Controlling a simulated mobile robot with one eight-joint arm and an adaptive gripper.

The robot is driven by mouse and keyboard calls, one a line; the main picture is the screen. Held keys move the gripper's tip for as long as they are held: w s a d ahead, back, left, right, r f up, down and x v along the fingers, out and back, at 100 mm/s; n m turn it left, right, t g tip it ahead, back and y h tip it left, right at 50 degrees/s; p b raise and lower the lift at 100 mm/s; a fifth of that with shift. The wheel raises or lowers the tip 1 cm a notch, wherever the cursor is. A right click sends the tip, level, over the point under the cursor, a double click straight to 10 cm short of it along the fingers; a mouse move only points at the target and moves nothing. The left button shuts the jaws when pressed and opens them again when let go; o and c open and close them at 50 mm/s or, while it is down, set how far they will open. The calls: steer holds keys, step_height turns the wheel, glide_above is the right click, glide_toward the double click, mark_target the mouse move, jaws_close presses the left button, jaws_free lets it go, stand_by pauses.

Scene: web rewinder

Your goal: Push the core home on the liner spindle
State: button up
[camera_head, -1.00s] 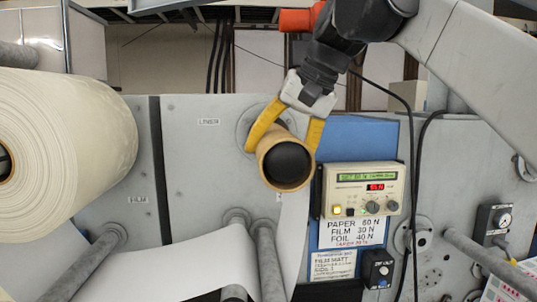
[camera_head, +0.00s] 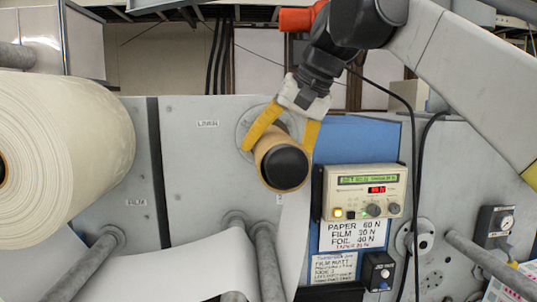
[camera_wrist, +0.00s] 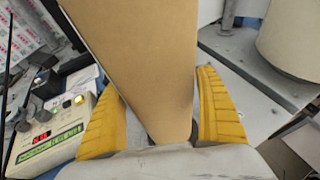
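The core (camera_head: 263,151), a brown cardboard tube, sits around the liner spindle (camera_head: 284,167), whose dark round end stands out past the core's near rim. A round grey flange (camera_head: 243,121) is on the machine wall behind, beside a small label reading LINER. My gripper (camera_head: 283,128) has its two yellow fingers on either side of the core, seemingly pressed against it. In the wrist view the core (camera_wrist: 145,60) fills the space between the fingers (camera_wrist: 160,105). The core's far end and any gap to the flange are hidden.
A large cream roll (camera_head: 65,150) stands at the left. A control box (camera_head: 364,191) with a lit display is right of the spindle. Grey rollers (camera_head: 268,262) and a white web (camera_head: 170,268) lie below. A black cable (camera_head: 411,150) hangs at the right.

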mark_target(285, 134)
steer(key=shift+o, duration=0.8)
steer(key=shift+w+f, duration=0.1)
steer(key=shift+w, duration=0.1)
steer(key=shift+v, duration=3.75)
